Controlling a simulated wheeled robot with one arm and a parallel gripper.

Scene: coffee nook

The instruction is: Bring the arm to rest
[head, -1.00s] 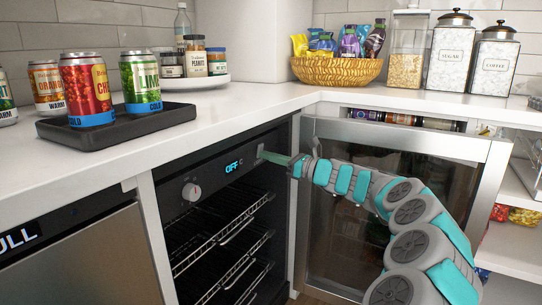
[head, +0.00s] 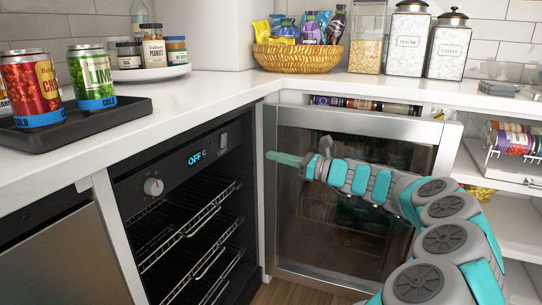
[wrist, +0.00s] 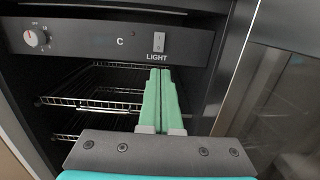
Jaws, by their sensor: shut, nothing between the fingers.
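My gripper (head: 272,156) is shut and empty, its green fingers together. In the head view it points left in front of the glass door of the cabinet, toward the open oven. In the wrist view the fingers (wrist: 160,75) lie below the light switch (wrist: 158,41) of the oven panel, with the wire racks behind and to the left. My arm reaches in from the lower right of the head view. The oven (head: 190,165) shows a panel reading OFF and a knob.
A glass-fronted door (head: 285,240) stands beside the oven, behind my arm. On the counter are a black tray (head: 85,128) with cans, a plate (head: 150,74) of jars, a snack basket (head: 298,58) and canisters. Open shelves (head: 510,240) are at the right.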

